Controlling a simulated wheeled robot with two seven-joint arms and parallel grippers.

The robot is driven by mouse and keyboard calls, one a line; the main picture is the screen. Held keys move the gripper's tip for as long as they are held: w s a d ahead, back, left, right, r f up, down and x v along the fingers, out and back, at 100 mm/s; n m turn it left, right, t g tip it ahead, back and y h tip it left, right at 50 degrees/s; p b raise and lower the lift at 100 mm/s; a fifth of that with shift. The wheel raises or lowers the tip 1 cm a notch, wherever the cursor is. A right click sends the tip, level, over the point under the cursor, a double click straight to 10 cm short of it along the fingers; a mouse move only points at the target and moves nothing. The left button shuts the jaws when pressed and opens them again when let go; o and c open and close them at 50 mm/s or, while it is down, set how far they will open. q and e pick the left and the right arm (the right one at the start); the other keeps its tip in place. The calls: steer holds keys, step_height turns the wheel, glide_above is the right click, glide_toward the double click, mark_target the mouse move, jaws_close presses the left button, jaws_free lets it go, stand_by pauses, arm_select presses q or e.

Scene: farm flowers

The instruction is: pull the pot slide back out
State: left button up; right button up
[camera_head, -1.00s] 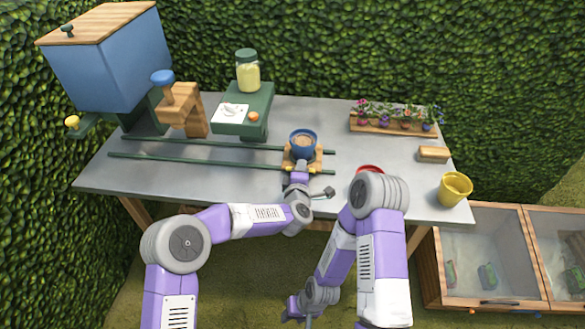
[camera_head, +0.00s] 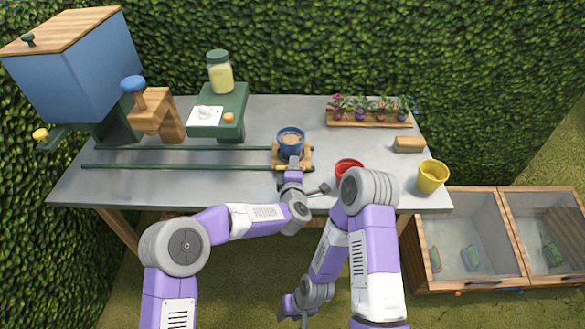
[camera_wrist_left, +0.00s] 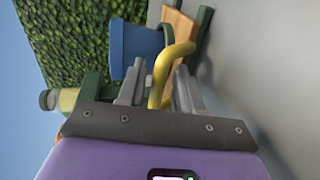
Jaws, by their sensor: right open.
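The pot slide (camera_head: 279,157) is a wooden carriage at the right end of two green rails (camera_head: 180,166) on the grey table. A blue pot (camera_head: 291,139) with brown content stands upright on it. My left gripper (camera_head: 294,171) is at the slide's near side. In the left wrist view the slide's yellow handle (camera_wrist_left: 160,75) passes between its two fingers, which are close around it; the blue pot (camera_wrist_left: 138,43) is just beyond. My right gripper (camera_head: 294,311) hangs low in front of the table, open and clear of things.
A blue hopper (camera_head: 75,75) and a wooden press with a blue knob (camera_head: 133,84) stand at the left. A green stand (camera_head: 234,113), jar (camera_head: 220,75), planter (camera_head: 350,120), red dish (camera_head: 349,167) and yellow pot (camera_head: 432,177) are around. The rails' left stretch is clear.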

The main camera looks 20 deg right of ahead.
arm_select(q)
steer(key=shift+a, duration=0.15)
steer(key=shift+s+r, duration=0.1)
steer(key=p+v, duration=0.1)
steer(key=v, duration=0.6)
steer(key=shift+s, duration=0.15)
stand_by(0.4)
